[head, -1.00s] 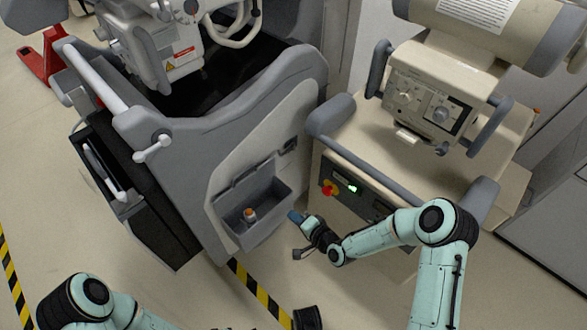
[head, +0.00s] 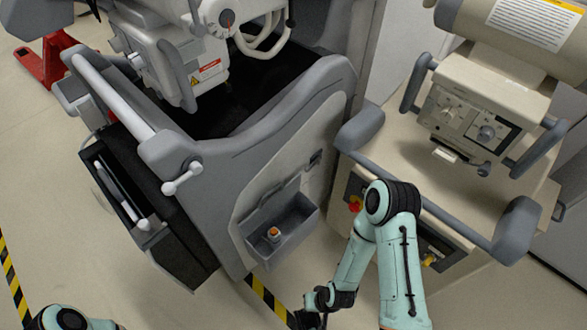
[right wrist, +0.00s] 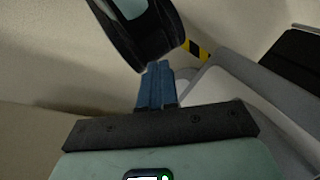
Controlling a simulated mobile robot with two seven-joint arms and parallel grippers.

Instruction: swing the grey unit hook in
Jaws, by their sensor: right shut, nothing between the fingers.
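The grey unit (head: 235,165) is the large grey covered cart left of centre in the head view. A pale pivoting handle (head: 182,180) sits on its near corner, and a small dark fitting (head: 315,158) is set in its side panel above an open bin. I cannot tell which of these, if either, is the hook. My right gripper (right wrist: 157,70) is shut and empty, its blue fingers together in the right wrist view. In the head view its wrist is low, right of the bin, with the fingertips not clearly visible. My left gripper is out of view.
The grey bin (head: 305,222) holds a small orange-topped item (head: 274,234). A beige unit (head: 465,205) stands close on the right. A black rounded part (right wrist: 150,25) is just beyond the right fingers. Striped tape (head: 268,295) crosses the clear floor.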

